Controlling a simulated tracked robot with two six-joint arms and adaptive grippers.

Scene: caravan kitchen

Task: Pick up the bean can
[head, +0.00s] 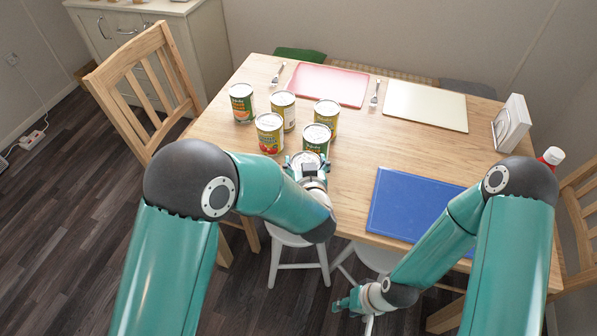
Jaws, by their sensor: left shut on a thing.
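Several tin cans stand upright on the left part of the wooden table: a can with an orange fruit label (241,104), a yellowish-labelled can (283,110), another yellowish can (326,116), a can with red produce on its label (269,134) and a green-and-yellow can (316,140). Their print is too small to read, so I cannot tell which is the bean can. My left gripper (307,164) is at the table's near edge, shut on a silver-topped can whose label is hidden. My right gripper (352,302) hangs low, below the table's near edge; its finger opening is unclear.
The table (350,160) also bears a pink tray (328,84), a cream board (425,106), a blue mat (415,204), a napkin holder (511,124) and a red-capped bottle (551,157). White stools (290,240) stand at the near edge. A wooden chair (145,85) is left.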

